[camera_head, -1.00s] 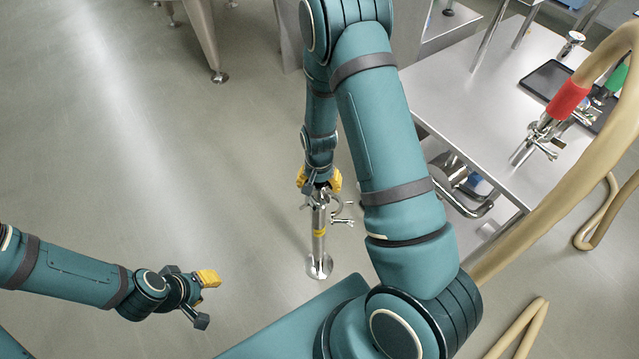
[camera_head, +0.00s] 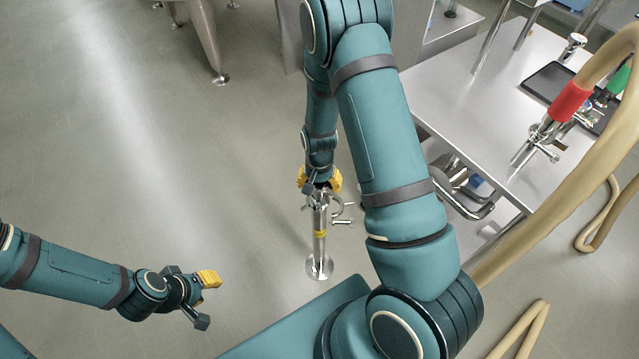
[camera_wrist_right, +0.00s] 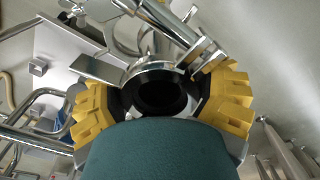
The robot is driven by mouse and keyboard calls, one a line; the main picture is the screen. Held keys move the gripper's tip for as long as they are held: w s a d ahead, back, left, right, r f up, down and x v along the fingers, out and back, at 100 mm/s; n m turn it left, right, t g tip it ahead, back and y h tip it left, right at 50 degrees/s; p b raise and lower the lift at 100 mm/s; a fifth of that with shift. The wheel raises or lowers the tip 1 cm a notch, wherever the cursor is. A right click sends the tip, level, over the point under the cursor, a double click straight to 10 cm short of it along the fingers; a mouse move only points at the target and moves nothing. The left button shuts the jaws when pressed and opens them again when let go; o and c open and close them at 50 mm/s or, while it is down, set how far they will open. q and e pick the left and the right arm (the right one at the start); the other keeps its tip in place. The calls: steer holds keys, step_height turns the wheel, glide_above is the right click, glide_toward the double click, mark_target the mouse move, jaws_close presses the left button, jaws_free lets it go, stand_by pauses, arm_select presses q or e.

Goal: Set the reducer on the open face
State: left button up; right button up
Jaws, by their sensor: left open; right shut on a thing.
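My right gripper (camera_head: 320,184) is at the top of an upright steel pipe stand (camera_head: 319,245) with a yellow band and a round foot on the floor. In the right wrist view its yellow fingers (camera_wrist_right: 162,100) are shut on a round steel piece with a dark bore, which looks like the reducer (camera_wrist_right: 146,70). An open-looking clamp (camera_head: 342,211) hangs at the top of the stand. The open face is hidden under the gripper, and I cannot tell whether the reducer touches it. My left gripper (camera_head: 206,300) is open and empty over the floor at lower left.
A steel table (camera_head: 455,85) at right carries a dark tray (camera_head: 552,82) and steel fittings. A beige hose (camera_head: 560,220) with a red sleeve (camera_head: 569,101) runs down the right side. A vat leg (camera_head: 205,40) stands at the back. The floor at left is clear.

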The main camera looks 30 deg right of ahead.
steer(key=shift+f, duration=0.15)
stand_by(0.7)
steer(key=o, duration=1.3)
step_height(320, 180, up, 12)
